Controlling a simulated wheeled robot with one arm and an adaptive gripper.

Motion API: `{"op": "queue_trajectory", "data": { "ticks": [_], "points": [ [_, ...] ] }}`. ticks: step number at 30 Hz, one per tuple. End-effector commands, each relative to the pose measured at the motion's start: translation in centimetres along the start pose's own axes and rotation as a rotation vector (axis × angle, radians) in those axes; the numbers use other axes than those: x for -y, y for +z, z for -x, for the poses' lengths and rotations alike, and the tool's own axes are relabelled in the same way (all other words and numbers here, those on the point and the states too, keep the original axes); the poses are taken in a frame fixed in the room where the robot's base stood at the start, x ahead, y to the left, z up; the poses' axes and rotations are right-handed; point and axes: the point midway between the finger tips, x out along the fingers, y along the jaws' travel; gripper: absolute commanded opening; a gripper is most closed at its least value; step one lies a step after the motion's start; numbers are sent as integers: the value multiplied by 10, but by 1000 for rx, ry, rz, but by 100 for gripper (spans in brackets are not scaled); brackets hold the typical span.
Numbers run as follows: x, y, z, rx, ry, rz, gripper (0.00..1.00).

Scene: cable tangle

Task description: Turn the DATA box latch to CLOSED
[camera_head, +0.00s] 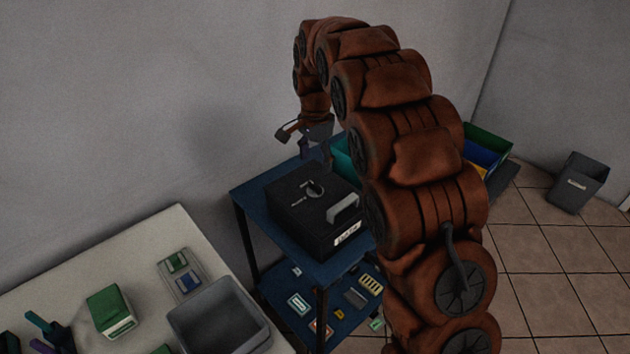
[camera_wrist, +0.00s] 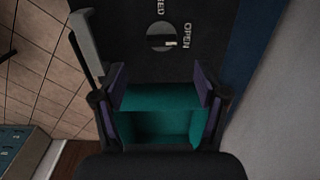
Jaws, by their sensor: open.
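A black box (camera_head: 312,213) with a grey handle and a small white label on its front stands on the blue cart; the label's text is too small to read. On its top is a round grey latch (camera_head: 315,188), which also shows in the wrist view (camera_wrist: 158,36). Its light mark points toward the printed OPEN; part of a second word ending in "SED" shows at the picture's top. My gripper (camera_head: 316,148) is open and empty, above the far side of the box. In the wrist view my gripper (camera_wrist: 160,88) has its fingers apart, with the latch beyond them, untouched.
A teal bin (camera_wrist: 160,128) shows between my fingers. The grey handle (camera_head: 343,208) rises from the box near the latch. The blue cart's lower shelf (camera_head: 335,318) holds several small parts. A pale table (camera_head: 60,290) with a grey bin (camera_head: 218,318) stands at left.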

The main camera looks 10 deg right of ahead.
Motion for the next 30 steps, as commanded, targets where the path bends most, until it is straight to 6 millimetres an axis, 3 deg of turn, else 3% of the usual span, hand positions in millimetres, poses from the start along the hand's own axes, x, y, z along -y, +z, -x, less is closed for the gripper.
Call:
{"op": "queue_trajectory", "data": {
  "ticks": [7,19,30],
  "points": [
    [3,-1,-16,1,-1,-6,73],
    [2,-1,-68,1,0,-5,73],
    [3,-1,-79,-1,-3,-5,73]
  ]
}}
